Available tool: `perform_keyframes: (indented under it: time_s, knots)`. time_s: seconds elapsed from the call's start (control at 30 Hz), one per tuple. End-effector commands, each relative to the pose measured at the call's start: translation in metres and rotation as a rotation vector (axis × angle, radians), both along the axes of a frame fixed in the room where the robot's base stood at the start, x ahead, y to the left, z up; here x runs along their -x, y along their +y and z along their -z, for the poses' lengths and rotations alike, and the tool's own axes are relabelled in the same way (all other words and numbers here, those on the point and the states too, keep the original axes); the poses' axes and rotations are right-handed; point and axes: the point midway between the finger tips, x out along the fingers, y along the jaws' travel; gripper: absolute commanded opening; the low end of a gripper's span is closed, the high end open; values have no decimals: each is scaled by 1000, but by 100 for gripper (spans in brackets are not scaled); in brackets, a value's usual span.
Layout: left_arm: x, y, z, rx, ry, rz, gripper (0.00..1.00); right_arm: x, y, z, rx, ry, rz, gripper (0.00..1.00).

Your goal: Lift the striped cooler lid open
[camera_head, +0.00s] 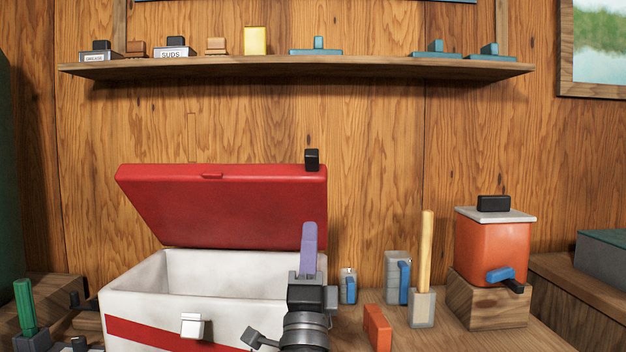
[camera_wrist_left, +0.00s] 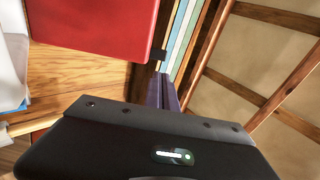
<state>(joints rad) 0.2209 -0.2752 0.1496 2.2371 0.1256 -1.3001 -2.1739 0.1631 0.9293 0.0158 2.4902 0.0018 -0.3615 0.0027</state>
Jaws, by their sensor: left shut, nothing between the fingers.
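In the left wrist view the red lid (camera_wrist_left: 95,25) fills the upper left. My left gripper (camera_head: 309,228), with purple fingers, is shut and empty in front of the lid's lower right corner. Its fingers also show in the left wrist view (camera_wrist_left: 166,90), beside the lid. I cannot tell whether they touch it. My right gripper is not in view.
A small black block (camera_head: 312,160) sits at the lid's top right corner. Right of the cooler stand grey containers with blue handles (camera_head: 397,278), an orange block (camera_head: 377,327), a wooden-handled tool (camera_head: 426,265) and an orange dispenser (camera_head: 490,250). A shelf (camera_head: 300,67) hangs above.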

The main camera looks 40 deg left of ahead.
Motion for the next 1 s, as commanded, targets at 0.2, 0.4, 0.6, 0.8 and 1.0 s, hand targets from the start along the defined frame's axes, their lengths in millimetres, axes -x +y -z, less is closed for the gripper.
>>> perform_keyframes:
  time_s: [0.2,0.4,0.6,0.8,1.0]
  knots:
    - [-9,6,-10,1,0,1,0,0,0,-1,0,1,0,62]
    - [-29,19,-32,2,0,1,0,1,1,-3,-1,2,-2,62]
    - [-54,35,-60,1,-1,1,0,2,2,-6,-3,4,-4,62]
    - [-74,48,-83,2,0,1,0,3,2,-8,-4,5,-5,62]
    - [-84,55,-94,1,0,2,0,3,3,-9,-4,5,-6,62]
